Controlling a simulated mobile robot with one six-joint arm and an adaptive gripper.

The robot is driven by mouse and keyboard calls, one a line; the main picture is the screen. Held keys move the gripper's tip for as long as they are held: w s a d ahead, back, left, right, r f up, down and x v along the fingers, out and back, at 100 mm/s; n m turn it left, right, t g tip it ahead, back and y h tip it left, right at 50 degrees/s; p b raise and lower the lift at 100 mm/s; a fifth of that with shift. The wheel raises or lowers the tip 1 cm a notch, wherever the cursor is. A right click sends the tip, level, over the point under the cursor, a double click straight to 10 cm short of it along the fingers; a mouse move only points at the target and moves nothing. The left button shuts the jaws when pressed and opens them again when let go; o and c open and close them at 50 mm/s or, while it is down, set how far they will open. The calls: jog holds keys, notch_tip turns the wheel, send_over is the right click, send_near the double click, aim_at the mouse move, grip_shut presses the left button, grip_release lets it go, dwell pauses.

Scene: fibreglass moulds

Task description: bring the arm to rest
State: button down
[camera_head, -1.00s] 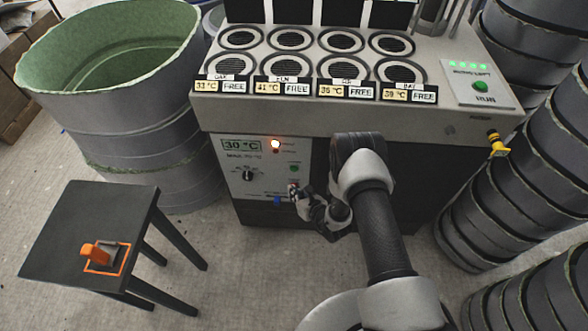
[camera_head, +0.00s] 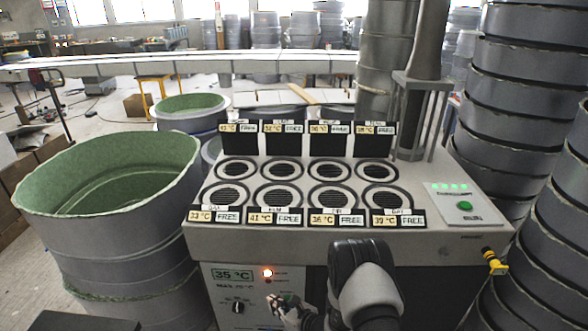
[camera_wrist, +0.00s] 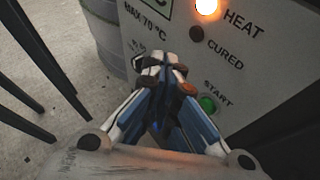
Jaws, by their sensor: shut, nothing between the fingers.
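My gripper (camera_wrist: 160,65) is shut and empty in the wrist view, its fingertips together close in front of the machine's control panel. In the head view my gripper (camera_head: 283,302) is at the bottom, partly cut off by the lower edge. The machine (camera_head: 440,222) stands in front of me. Its display (camera_head: 233,275) reads 35 °C, and the orange HEAT lamp (camera_wrist: 207,6) is lit. The CURED lamp (camera_wrist: 196,33) is dark. The green START button (camera_wrist: 208,103) is to the right of my fingers. Whether the fingers touch the panel cannot be told.
A large green-lined mould (camera_head: 110,240) stands to the left of the machine. Stacked grey moulds (camera_head: 525,110) rise close on the right. The small dark table (camera_head: 85,323) shows at the bottom left. A yellow valve (camera_head: 493,262) sticks out at the machine's right.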

jog(key=s+a+r+n+g+y, duration=0.2)
jog(key=s+r+n+g, duration=0.3)
jog(key=r, duration=0.8)
jog(key=s+a+r+n+g+y, duration=0.1)
jog(key=s+a+r+n, duration=0.15)
jog(key=r+n, duration=0.75)
jog(key=s+d+r+n+g+h, duration=0.1)
jog(key=s+d+r+n+h, duration=0.1)
jog(key=s+r, duration=0.4)
jog(key=s+d+r+n+g+h, duration=0.1)
jog(key=s+d+r+n+g, duration=0.15)
jog(key=s+r, duration=0.4)
jog(key=s+d+r+n+t+h, duration=0.2)
jog(key=s+d+n+h, duration=0.2)
jog(key=s+d, duration=0.3)
jog(key=s+d+r+n+t+h, duration=0.3)
jog(key=s+d, duration=0.4)
jog(key=d, duration=0.6)
jog(key=n+h, duration=0.1)
jog(key=h, duration=0.1)
jog(key=shift+n+h, duration=0.35)
jog(key=shift+h, duration=0.05)
